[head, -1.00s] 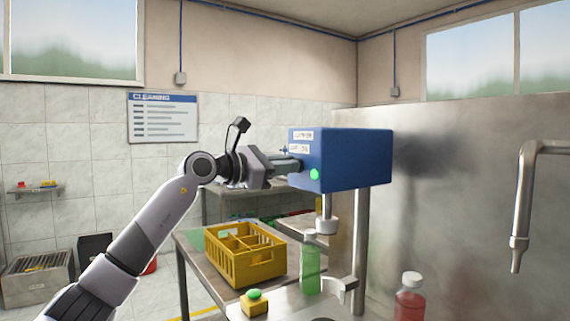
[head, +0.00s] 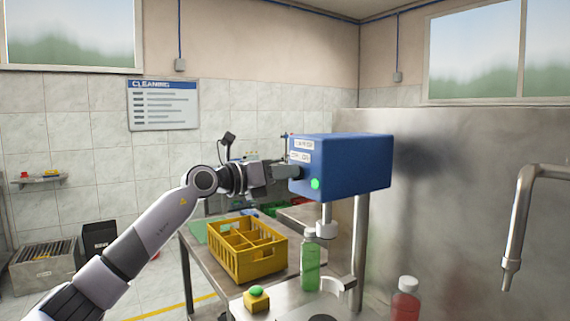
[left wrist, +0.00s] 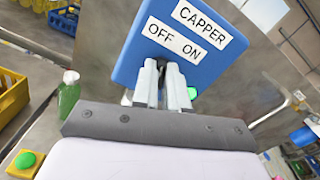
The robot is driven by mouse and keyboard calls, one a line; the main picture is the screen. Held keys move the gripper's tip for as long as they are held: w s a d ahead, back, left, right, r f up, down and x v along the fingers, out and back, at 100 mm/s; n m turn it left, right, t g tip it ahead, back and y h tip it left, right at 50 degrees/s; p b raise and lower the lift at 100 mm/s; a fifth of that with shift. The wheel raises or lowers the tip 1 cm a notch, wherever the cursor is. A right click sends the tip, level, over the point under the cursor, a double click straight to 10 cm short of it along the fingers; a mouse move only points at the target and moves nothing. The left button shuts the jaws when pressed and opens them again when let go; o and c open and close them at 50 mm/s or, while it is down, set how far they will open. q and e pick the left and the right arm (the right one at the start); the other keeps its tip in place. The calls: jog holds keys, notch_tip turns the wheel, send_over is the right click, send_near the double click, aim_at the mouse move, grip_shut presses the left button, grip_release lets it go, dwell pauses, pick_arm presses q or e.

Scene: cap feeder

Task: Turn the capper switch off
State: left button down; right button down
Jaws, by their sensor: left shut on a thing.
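The capper is a blue box (head: 350,165) on a steel post, with "CAPPER" and "OFF ON" labels and a bright green round light (head: 315,184) on its front face. My left gripper (head: 289,170) reaches that face from the left. In the left wrist view its fingers (left wrist: 161,68) are close together against the blue panel (left wrist: 140,44), just below the OFF/ON label (left wrist: 172,38). They are shut on the switch, which they hide, so its position cannot be told. The green light also shows beside the fingers (left wrist: 192,92). My right gripper is not in view.
Under the capper head stands a green bottle (head: 310,265). A yellow crate (head: 246,262) and a yellow box with a green button (head: 256,298) are on the left. A red bottle (head: 405,300) stands at front right. A steel wall (head: 450,220) lies behind.

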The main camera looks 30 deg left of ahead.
pick_arm(q)
jog(key=shift+n+p, duration=0.7)
jog(key=shift+n, duration=0.3)
jog(key=shift+f, duration=0.1)
jog(key=c, duration=1.2)
grip_release()
jog(key=shift+o, duration=0.2)
jog(key=b+v, duration=0.2)
jog(key=v, duration=0.5)
jog(key=shift+b, duration=0.4)
